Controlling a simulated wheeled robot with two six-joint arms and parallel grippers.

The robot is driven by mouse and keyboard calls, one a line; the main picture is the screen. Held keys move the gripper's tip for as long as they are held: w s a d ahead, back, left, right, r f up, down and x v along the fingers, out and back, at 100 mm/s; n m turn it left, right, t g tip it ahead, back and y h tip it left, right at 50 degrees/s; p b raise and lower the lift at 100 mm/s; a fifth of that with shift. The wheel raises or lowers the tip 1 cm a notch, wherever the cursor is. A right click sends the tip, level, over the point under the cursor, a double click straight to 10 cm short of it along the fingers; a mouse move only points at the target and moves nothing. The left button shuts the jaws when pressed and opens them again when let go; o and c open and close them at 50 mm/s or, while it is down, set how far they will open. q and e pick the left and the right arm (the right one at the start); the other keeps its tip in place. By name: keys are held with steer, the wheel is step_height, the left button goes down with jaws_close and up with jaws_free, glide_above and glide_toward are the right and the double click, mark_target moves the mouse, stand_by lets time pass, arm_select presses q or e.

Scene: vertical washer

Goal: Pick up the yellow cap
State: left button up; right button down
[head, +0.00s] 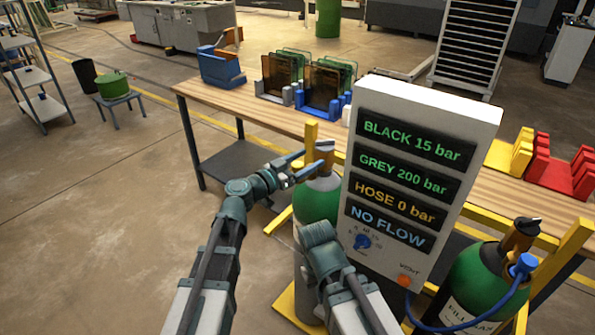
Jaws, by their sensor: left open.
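A white display panel (483,118) reading "HOSE 0 bar" and "NO FLOW" stands close on the right. A second green cylinder (480,275) with a blue hose is at lower right. The wooden table (215,95) behind holds blue racks (318,105), yellow bins (510,153) and red bins (560,170).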

arm_select(q)
jaws_close()
steer(key=shift+r, duration=0.15)
stand_by(0.4)
